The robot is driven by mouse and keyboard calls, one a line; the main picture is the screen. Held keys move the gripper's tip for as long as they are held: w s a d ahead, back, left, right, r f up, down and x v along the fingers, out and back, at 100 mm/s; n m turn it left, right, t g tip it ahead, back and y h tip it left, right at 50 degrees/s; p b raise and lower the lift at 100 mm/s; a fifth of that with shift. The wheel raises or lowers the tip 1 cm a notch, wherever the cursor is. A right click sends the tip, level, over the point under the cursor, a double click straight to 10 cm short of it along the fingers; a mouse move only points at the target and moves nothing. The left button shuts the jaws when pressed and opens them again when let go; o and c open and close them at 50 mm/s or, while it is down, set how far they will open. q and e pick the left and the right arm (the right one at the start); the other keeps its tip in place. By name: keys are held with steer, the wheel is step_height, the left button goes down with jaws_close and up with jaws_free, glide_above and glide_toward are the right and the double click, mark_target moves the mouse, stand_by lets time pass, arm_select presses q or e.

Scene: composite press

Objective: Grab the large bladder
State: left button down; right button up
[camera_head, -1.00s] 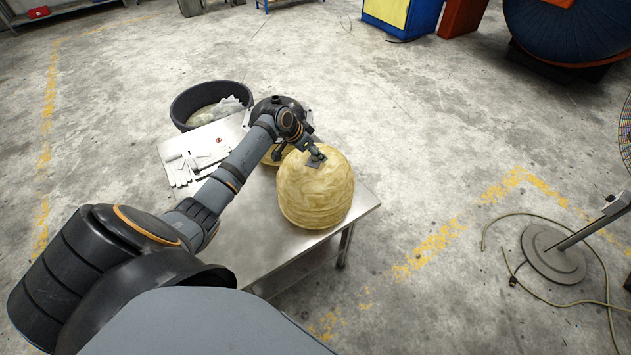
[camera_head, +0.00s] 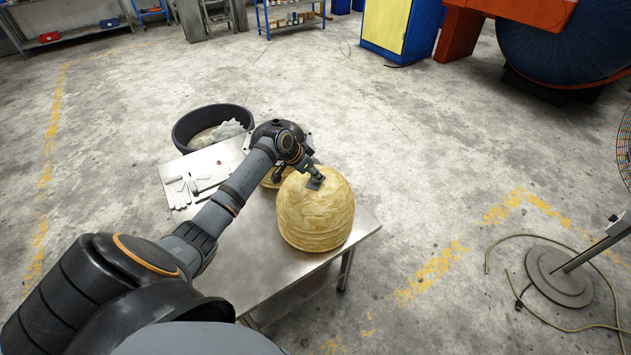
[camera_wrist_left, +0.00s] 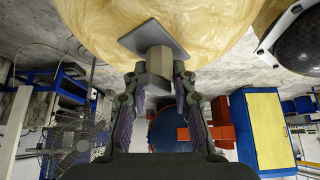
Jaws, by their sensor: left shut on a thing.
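The large bladder (camera_head: 316,216) is a yellowish, ribbed dome at the right end of the metal table. In the left wrist view the bladder (camera_wrist_left: 95,22) fills the top, with a grey square plate and block (camera_wrist_left: 155,55) on its surface. My left gripper (camera_head: 314,180) is at the bladder's upper left side. In the left wrist view its fingers (camera_wrist_left: 156,85) are on either side of the block, shut on this fitting. A second yellowish piece (camera_head: 272,178) is partly hidden behind my arm and the large bladder. My right gripper is not in view.
The metal table (camera_head: 262,255) also holds a white sheet with gloves (camera_head: 182,188). A black tub (camera_head: 188,122) stands behind it. A round stand base (camera_head: 558,276) with a cable is on the floor at right. Open floor lies between.

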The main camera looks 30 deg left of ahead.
arm_select(q)
steer(key=shift+r+b, duration=0.35)
steer(key=shift+r, duration=0.35)
steer(key=s+a+r+p, duration=0.5)
steer(key=s+r+p, duration=0.6)
steer(key=s+p, duration=0.1)
steer(key=shift+s+a+p, duration=0.4)
